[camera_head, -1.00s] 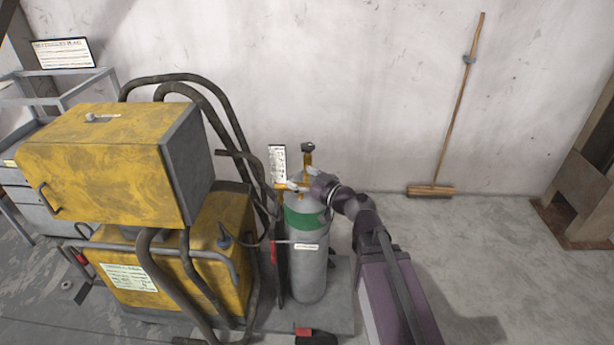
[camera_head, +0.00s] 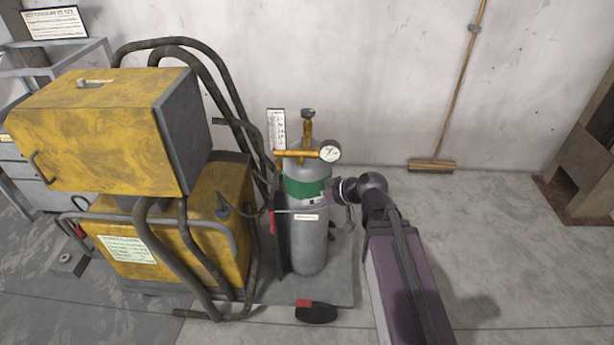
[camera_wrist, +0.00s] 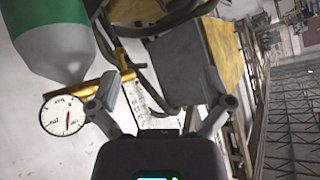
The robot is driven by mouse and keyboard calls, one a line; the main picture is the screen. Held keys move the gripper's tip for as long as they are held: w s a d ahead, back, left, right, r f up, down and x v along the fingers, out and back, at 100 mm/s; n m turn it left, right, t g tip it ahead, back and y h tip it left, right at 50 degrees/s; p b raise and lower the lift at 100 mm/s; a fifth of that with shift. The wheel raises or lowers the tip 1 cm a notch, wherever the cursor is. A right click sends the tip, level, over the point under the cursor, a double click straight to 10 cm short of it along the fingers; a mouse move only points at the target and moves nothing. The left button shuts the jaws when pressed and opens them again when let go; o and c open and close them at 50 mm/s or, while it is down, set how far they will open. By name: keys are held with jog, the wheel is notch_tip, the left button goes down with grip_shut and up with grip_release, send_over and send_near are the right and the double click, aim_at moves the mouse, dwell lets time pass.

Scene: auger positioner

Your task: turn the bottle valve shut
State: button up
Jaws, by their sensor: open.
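The green-banded grey gas bottle (camera_head: 306,235) stands upright beside the yellow machine. Its dark valve knob (camera_head: 308,113) sits on top of a brass stem, above the brass regulator (camera_head: 295,154) and round white gauge (camera_head: 330,152). In the wrist view the bottle (camera_wrist: 60,45) is at upper left, with the gauge (camera_wrist: 62,115) left of my fingers. My gripper (camera_wrist: 170,78) is open, with nothing held between its fingers. In the head view my arm's end is low at the bottle's right side, below the gauge and well below the knob. The knob is hard to make out in the wrist view.
The yellow machine (camera_head: 185,235) with its dark hoses (camera_head: 180,250) crowds the bottle's left side. A broom (camera_head: 432,165) leans on the wall.

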jog(key=s+d+f+m+g+h+b, duration=0.2)
jog(key=s+d+f+m+h, duration=0.2)
jog(key=d+f, duration=0.2)
jog(key=s+d+f+m+g+h+b, duration=0.2)
jog(key=s+d+f+m+g+h, duration=0.1)
jog(key=d, duration=0.7)
notch_tip(320, 180, down, 4)
jog(key=shift+s+d+r+m+h+b, duration=0.1)
jog(key=shift+s+d+m+h+b, duration=0.3)
jog(key=shift+h, duration=0.8)
jog(key=shift+a, duration=0.15)
jog(key=c, duration=0.6)
jog(key=shift+a, duration=0.15)
